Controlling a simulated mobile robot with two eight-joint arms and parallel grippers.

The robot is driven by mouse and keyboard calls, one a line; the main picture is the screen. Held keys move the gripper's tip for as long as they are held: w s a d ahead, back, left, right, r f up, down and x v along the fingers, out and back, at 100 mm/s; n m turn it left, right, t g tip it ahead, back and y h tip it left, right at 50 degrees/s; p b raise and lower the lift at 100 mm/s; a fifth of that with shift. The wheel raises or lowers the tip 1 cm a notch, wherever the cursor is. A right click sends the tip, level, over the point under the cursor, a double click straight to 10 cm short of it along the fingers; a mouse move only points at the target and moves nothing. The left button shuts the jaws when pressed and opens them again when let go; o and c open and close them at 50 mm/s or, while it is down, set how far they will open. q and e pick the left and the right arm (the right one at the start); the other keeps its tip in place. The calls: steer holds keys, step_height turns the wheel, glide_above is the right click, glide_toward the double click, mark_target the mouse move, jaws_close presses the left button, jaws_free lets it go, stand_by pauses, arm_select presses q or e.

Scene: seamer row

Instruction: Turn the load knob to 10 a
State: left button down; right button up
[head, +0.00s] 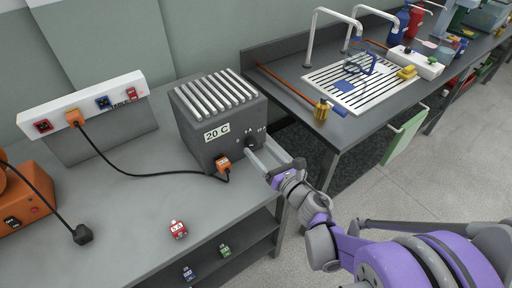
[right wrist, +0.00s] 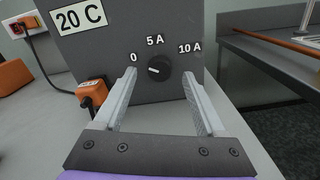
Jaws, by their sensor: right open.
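The load knob (right wrist: 159,68) is a small black dial on the front of a dark grey box (right wrist: 110,20). The labels 0, 5 A and 10 A arc above it. Its white mark points left, roughly toward the 0 side. In the head view the grey box (head: 196,134) has a ribbed top and a "20 C" label, and the knob (head: 250,143) shows small near the fingertips. My right gripper (right wrist: 158,80) is open and empty in front of the panel, its fingers to either side of the knob and apart from it. My left gripper is out of view.
An orange plug (right wrist: 92,95) with a black cable sits low on the panel, left of the gripper. A socket strip (head: 85,105) stands behind on the bench. A red block (head: 178,229) lies near the bench's front edge. A sink bench (head: 350,125) is at the right.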

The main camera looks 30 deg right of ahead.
mark_target(251, 143)
steer(key=shift+w+a, duration=0.1)
steer(key=shift+w, duration=1.1)
jaws_close()
